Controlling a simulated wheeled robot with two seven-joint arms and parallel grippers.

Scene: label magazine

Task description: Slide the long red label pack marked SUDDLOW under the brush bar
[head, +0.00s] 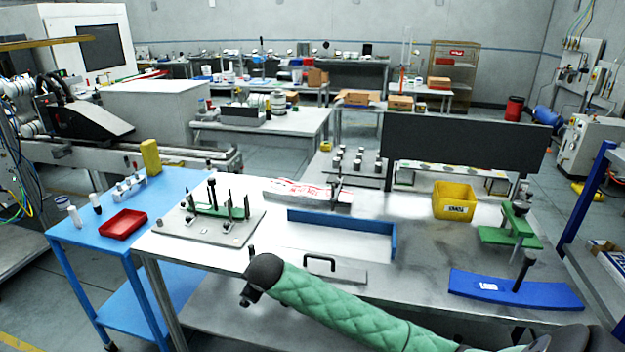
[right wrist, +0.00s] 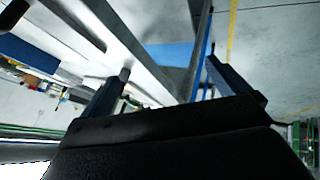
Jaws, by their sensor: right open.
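A flat white pack with red print (head: 308,191) lies at the back of the white table; its lettering is too small to read. A dark upright post with a clamp (head: 335,190) stands at its right part; I cannot tell whether this is the brush bar. A white bed with a blue wall (head: 340,228) lies in front of the pack. My right arm, in a green sleeve, crosses the table's front edge. My right gripper (right wrist: 168,65) is open and empty in the right wrist view, with table edges and floor beyond it. My left gripper is out of view.
A handled plate (head: 325,270) lies close beyond my right arm. A green fixture on a plate (head: 210,222) stands left. A yellow bin (head: 454,200), a green stand (head: 510,232) and a blue curved plate (head: 515,290) stand right. A red tray (head: 123,223) sits on the blue cart.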

